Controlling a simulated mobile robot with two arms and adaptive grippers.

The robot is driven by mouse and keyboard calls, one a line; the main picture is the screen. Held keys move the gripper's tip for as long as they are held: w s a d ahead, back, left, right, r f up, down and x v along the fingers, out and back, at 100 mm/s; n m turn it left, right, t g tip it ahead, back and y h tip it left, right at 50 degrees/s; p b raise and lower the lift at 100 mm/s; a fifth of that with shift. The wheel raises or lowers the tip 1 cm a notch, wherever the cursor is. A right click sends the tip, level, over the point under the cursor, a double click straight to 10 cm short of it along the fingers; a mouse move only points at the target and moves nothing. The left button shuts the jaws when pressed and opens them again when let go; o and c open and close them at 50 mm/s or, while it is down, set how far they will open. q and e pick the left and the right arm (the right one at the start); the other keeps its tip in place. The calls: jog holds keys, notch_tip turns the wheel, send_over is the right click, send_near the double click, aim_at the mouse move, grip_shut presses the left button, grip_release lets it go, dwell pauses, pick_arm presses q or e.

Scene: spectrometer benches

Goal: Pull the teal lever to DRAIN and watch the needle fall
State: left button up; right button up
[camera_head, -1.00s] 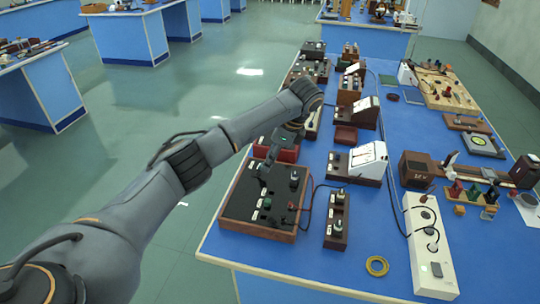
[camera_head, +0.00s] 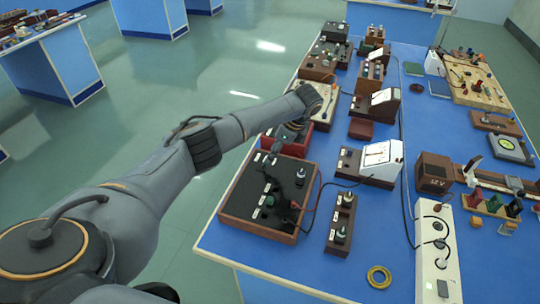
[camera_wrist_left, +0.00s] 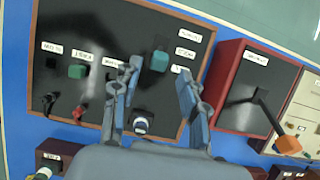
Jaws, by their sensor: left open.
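A black panel in a wooden frame (camera_head: 236,210) lies on the near left of the blue bench. In the left wrist view the panel (camera_wrist_left: 110,35) carries two teal knobs, one (camera_wrist_left: 160,60) upper right and one (camera_wrist_left: 77,71) on the left. Its white labels are too blurred to read, so I cannot tell which marks DRAIN. My left gripper (camera_head: 275,152) is over the panel's far edge, its fingers (camera_wrist_left: 160,88) apart and empty. The upper right knob shows between the fingertips, apparently apart from them. White-faced meters (camera_head: 381,154) stand to the right; no needle is readable.
A red box (camera_head: 318,142) sits just beyond the panel; in the wrist view it has a black lever with an orange tip (camera_wrist_left: 288,144). A socket strip (camera_head: 436,265), yellow ring (camera_head: 379,277) and cables are on the right.

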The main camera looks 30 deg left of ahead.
aim_at(266, 164)
pick_arm(q)
jog(key=x, duration=0.2)
jog(key=shift+a+f, duration=0.15)
jog(key=shift+f, duration=0.1)
jog(key=shift+s+a+f, duration=0.1)
jog(key=shift+a+f, duration=0.1)
jog(key=shift+f, duration=0.4)
jog(key=shift+c, duration=0.9)
grip_shut()
pick_arm(e)
jog(key=shift+w+r, duration=0.3)
jog(key=shift+w, duration=0.35)
